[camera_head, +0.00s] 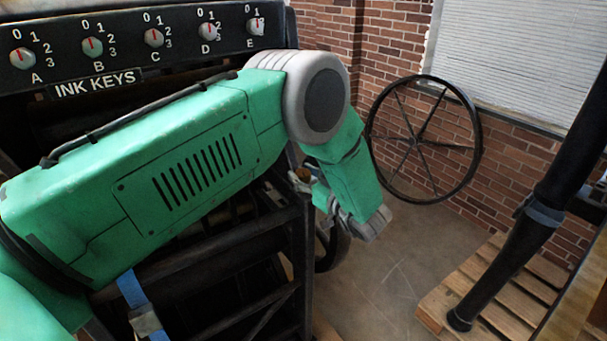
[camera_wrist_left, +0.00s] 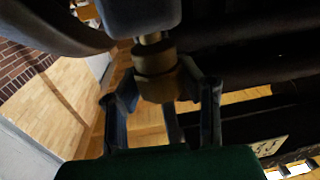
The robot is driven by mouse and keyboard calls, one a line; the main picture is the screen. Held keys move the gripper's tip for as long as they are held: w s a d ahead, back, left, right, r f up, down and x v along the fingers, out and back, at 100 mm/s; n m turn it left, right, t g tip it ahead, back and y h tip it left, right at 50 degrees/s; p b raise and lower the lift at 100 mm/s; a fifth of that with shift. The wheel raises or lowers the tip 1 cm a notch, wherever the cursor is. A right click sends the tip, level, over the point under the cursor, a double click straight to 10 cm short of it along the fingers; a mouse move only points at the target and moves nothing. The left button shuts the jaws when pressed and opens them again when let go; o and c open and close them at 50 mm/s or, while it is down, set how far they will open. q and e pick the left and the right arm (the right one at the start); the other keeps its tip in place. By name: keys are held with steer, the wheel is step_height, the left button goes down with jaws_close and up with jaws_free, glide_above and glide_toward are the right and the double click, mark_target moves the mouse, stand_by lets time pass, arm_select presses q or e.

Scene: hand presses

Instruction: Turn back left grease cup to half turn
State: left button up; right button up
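A brass grease cup (camera_wrist_left: 157,78) shows in the left wrist view, hanging below a grey-blue fitting. My left gripper (camera_wrist_left: 160,95) has one finger on each side of the cup, with the fingertips very close to it. I cannot tell whether they touch it. In the head view my left gripper (camera_head: 328,198) is beside the machine frame, partly hidden by my green left forearm, and a small brass-coloured part shows beside it. The cup's turn angle is not readable. My right gripper is not in view.
An ink-key panel (camera_head: 140,48) with several knobs stands at the upper left. A dark machine frame (camera_head: 303,265) lies below my arm. A large spoked wheel (camera_head: 478,135) stands by the brick wall. A wooden pallet (camera_head: 475,290) lies at the right, with open floor before it.

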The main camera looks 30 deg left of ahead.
arm_select(q)
steer(key=c, duration=0.4)
steer(key=shift+r+m+t+h+p, duration=0.15)
steer(key=shift+m+t+h+p, duration=0.15)
steer(key=shift+m+t+p, duration=0.25)
steer(key=shift+c, duration=0.2)
steer(key=shift+m+t, duration=0.25)
steer(key=shift+t, duration=0.3)
steer(key=o, duration=1.3)
steer(key=shift+c, duration=0.2)
